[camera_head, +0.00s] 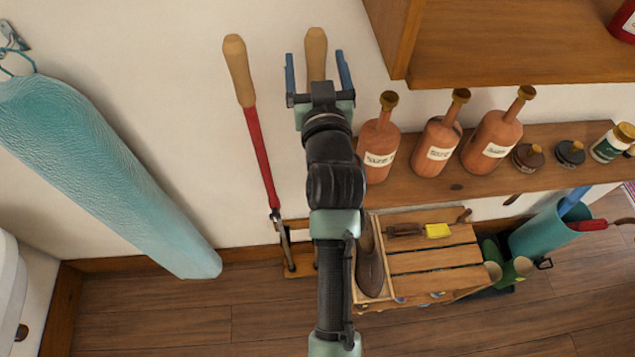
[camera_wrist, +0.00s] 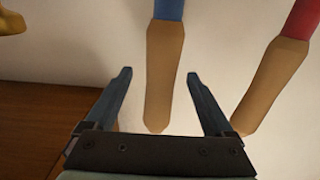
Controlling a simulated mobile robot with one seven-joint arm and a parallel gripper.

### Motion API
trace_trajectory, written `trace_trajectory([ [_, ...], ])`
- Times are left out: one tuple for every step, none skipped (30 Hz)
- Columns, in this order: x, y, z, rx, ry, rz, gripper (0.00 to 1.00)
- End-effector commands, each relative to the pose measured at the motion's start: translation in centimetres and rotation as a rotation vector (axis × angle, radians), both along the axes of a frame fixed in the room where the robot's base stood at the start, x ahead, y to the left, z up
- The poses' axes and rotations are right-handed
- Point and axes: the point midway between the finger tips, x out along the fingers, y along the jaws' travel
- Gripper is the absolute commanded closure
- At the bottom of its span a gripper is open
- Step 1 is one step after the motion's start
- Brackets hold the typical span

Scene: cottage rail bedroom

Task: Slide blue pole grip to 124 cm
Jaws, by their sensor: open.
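The blue pole's wooden grip (camera_head: 316,42) stands near the wall, with its lower part hidden behind my gripper in the head view. In the wrist view the same wooden grip (camera_wrist: 164,75) hangs from the blue shaft (camera_wrist: 168,9) at the top edge. My gripper (camera_head: 315,56) is open in front of it. In the wrist view my gripper's two fingers (camera_wrist: 158,74) lie to either side of the grip, with a gap on each side. I cannot tell how deep the grip sits between them. No scale marks are legible.
A red pole (camera_head: 260,155) with a wooden grip leans close on the left. A shelf (camera_head: 425,193) with bottles is on the right, below a wooden cabinet (camera_head: 480,50). A teal padded board (camera_head: 115,165) stands left. A slatted crate (camera_head: 430,262) is below.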

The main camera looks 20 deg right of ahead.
Motion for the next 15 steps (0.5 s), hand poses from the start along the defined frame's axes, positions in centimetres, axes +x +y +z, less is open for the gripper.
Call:
trace_trajectory([
  [-0.1,0.0,0.0,0.0,0.001,0.0,0.12],
  [-0.2,0.0,0.0,0.0,0.001,0.0,0.12],
  [-0.4,0.1,0.0,0.001,0.002,0.0,0.12],
  [-0.6,0.2,0.0,0.0,0.003,0.0,0.12],
  [-0.9,0.2,0.0,-0.002,0.005,0.0,0.12],
  [-1.3,0.3,0.1,-0.002,0.004,0.0,0.12],
  [-1.6,0.4,0.0,-0.002,0.005,0.0,0.12],
  [-1.9,0.5,0.1,-0.002,0.005,0.0,0.12],
  [-2.3,0.6,0.1,-0.001,0.004,0.001,0.12],
  [-2.6,0.7,0.1,-0.002,0.004,0.001,0.12],
  [-2.8,0.8,0.1,-0.003,0.004,0.001,0.12],
  [-3.2,0.9,0.0,-0.002,0.004,0.0,0.12],
  [-3.5,1.0,0.0,-0.002,0.004,0.0,0.12],
  [-3.8,1.1,0.0,-0.002,0.004,0.0,0.12],
  [-4.2,1.2,0.0,-0.003,0.005,0.001,0.12],
])
